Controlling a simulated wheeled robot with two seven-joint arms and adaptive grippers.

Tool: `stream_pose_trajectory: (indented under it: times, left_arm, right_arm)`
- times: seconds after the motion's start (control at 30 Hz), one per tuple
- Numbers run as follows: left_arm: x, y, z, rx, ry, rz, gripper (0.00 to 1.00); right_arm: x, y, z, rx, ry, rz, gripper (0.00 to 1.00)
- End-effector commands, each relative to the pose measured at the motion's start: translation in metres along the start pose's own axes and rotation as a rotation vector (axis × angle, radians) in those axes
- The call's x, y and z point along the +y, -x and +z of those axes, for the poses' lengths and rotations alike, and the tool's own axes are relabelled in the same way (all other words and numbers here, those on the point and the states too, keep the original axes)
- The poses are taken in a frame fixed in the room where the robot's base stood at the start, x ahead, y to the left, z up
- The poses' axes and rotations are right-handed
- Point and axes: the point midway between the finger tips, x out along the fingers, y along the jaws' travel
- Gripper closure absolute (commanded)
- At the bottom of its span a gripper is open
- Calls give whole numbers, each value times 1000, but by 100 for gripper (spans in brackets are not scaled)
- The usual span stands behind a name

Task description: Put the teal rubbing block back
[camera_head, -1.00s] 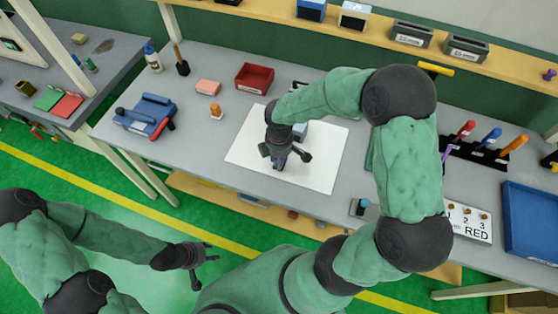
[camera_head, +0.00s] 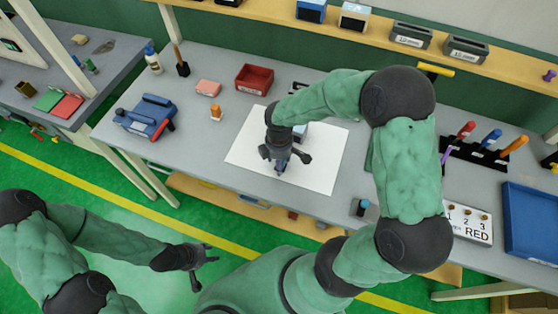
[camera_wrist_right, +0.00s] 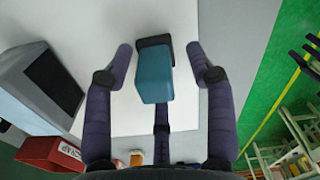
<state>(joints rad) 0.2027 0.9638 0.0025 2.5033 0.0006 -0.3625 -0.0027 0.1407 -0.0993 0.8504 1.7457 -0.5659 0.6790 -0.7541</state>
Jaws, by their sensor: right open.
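The teal rubbing block (camera_wrist_right: 154,82), with a dark pad at one end, shows in the right wrist view over the white sheet (camera_head: 245,150). My right gripper (camera_wrist_right: 159,62) is open, with its purple-grey fingers on either side of the block and visible gaps between. In the head view the right gripper (camera_head: 284,158) is over the sheet and mostly hides the block. My left gripper (camera_head: 207,258) is open and empty, away from the bench over the floor.
A grey box (camera_wrist_right: 42,82) stands close beside the block. A red tray (camera_head: 254,79), pink block (camera_head: 208,87), blue tool (camera_head: 146,116) and orange-topped bottle (camera_head: 216,112) stand left and behind. A screwdriver rack (camera_head: 476,150) and blue tray (camera_head: 533,220) are at right.

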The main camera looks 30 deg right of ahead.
Motion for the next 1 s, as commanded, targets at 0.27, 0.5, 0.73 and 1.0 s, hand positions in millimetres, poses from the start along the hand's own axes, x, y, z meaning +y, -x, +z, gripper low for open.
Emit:
stream_pose_trajectory:
  times: [0.27, 0.5, 0.73, 1.0]
  left_arm:
    - [4, 13, 0, 0, 0, 0, 60]
    - [7, 21, 1, 0, 0, 0, 60]
    - [8, 24, 1, 0, 0, 0, 60]
    - [8, 24, 1, 0, 0, 0, 60]
  right_arm:
    - [2, 53, -1, 3, -1, 6, 44]
    - [1, 96, 0, 2, 0, 4, 44]
    - [0, 116, 0, 1, 0, 2, 44]
    - [0, 118, 0, 0, 0, 1, 44]
